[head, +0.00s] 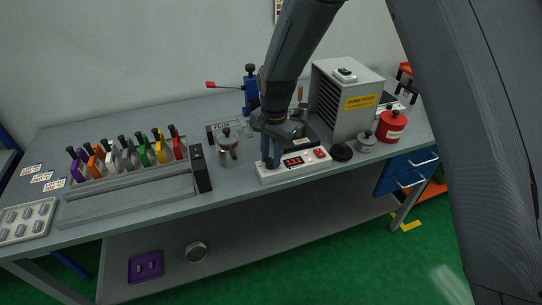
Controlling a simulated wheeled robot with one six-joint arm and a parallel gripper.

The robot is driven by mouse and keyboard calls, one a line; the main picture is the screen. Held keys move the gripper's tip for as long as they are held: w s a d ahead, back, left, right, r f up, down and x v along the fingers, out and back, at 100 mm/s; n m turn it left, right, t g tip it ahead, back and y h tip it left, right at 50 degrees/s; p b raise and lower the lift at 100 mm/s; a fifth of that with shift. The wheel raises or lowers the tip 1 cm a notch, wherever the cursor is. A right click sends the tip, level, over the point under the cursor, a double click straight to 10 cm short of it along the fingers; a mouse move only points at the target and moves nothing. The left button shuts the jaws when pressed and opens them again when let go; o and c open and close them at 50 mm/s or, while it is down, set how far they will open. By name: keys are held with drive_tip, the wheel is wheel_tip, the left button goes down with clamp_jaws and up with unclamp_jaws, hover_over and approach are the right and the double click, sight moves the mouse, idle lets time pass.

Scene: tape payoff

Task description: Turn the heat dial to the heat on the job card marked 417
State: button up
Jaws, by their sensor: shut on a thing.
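My gripper (270,159) points down at the left end of a white control box (290,174) near the front edge of the bench. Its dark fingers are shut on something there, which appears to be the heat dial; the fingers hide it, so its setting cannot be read. The box's top has red lit displays (293,162), too small to read. Three small job cards lie at the bench's far left: an upper card (32,169), a middle card (42,177) and a lower card (54,185). Their numbers are not legible, so I cannot tell which is 417.
A metal pot (228,151) stands left of the box. A rack (130,187) holds several coloured handled tools. A grey fume hood (345,98), a red canister (391,127) and a small metal can (366,142) stand to the right. A purple tray (146,267) lies on the lower shelf.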

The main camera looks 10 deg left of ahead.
sight(272, 161)
drive_tip(key=shift+a+r, duration=0.1)
drive_tip(key=o, duration=1)
drive_tip(key=shift+o, duration=0.2)
drive_tip(key=shift+r, duration=0.1)
drive_tip(key=shift+s+d+r+b, duration=0.15)
drive_tip(key=shift+r+b, duration=0.5)
drive_tip(key=shift+r, duration=1.25)
drive_tip(key=shift+w+d+r+b, duration=0.1)
drive_tip(key=shift+r+b, duration=0.5)
drive_tip(key=shift+r, duration=1.25)
drive_tip(key=shift+d, duration=0.1)
drive_tip(key=s+d+n+b, duration=0.1)
drive_tip(key=s+d, duration=0.2)
drive_tip(key=d, duration=0.7)
drive_tip(key=s+d+n, duration=0.1)
drive_tip(key=s+d, duration=0.1)
drive_tip(key=d, duration=0.8)
drive_tip(key=s+d+f+n+t+b, duration=0.1)
drive_tip(key=s+d+n, duration=0.2)
drive_tip(key=s+d, duration=0.8)
drive_tip(key=shift+d+f+h, duration=0.3)
drive_tip(key=shift+d, duration=0.05)
